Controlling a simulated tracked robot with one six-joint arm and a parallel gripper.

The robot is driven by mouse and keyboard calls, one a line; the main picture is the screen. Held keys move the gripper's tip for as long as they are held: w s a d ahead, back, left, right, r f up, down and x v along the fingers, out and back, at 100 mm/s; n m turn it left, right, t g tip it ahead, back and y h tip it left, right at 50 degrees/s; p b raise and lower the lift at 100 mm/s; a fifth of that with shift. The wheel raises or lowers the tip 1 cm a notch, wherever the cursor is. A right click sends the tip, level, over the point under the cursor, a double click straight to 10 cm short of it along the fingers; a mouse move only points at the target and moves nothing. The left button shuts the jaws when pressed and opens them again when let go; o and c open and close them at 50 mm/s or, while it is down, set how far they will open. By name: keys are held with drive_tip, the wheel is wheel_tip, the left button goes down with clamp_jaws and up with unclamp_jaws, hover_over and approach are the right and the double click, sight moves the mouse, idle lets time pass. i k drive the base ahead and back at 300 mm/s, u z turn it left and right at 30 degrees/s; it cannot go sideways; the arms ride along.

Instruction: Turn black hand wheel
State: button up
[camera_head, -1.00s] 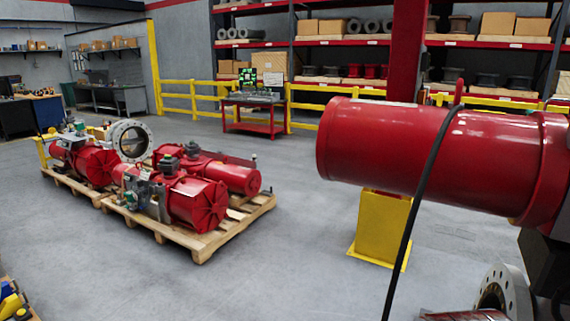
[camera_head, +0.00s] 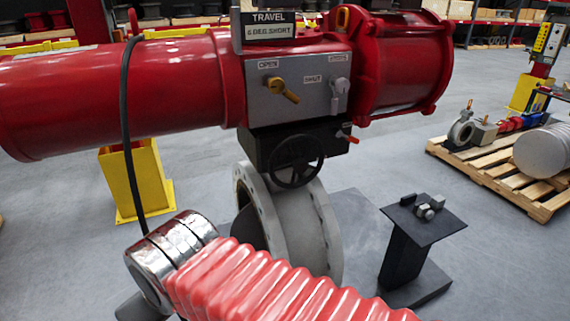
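The black hand wheel (camera_head: 297,162) is near the middle of the head view, upright, on the front of a black gear housing (camera_head: 262,147). The housing sits under the grey control panel of the red actuator and above a grey flanged valve body (camera_head: 300,225). No part of my arm touches the wheel in this view. My arm, with a red ribbed sleeve and a chrome joint, crosses the bottom in front of the valve. My gripper's fingers cannot be made out.
The panel (camera_head: 300,90) has a yellow lever (camera_head: 280,90) and a grey lever (camera_head: 340,88). A red-tipped lever (camera_head: 347,137) sticks out right of the wheel. A black cable hangs at left. A black stand (camera_head: 415,250) with small parts and a loaded pallet (camera_head: 495,170) stand at right.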

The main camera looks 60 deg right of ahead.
sight(300, 166)
drive_tip(key=u, duration=0.5)
drive_tip(key=k, duration=0.85)
drive_tip(key=z, duration=0.5)
drive_tip(key=i, duration=0.5)
drive_tip(key=z, duration=0.1)
